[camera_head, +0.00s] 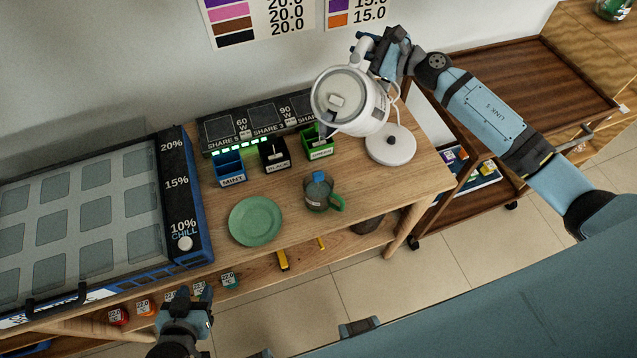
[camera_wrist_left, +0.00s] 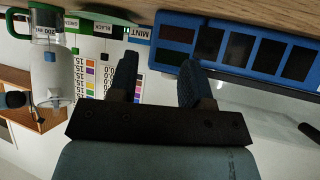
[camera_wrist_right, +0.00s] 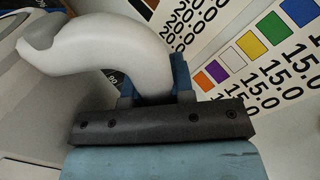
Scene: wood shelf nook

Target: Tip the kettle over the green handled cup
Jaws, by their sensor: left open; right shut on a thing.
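The white kettle (camera_head: 352,101) is held up by my right gripper (camera_head: 372,48) over the right part of the wooden table, tilted toward the front left. In the right wrist view my right gripper (camera_wrist_right: 155,92) is shut on the kettle's white handle (camera_wrist_right: 110,45). The cup with the green handle (camera_head: 318,192) stands on the table in front of the kettle, with something blue at its top. It also shows in the left wrist view (camera_wrist_left: 46,35). My left gripper (camera_head: 188,300) is open and empty at the table's front edge, left of the cup.
A green plate (camera_head: 255,221) lies left of the cup. The kettle's white base (camera_head: 390,145) stands at the table's right end. Small blue (camera_head: 230,168), black (camera_head: 274,154) and green (camera_head: 317,142) boxes stand behind. A chill tray unit (camera_head: 95,215) fills the left.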

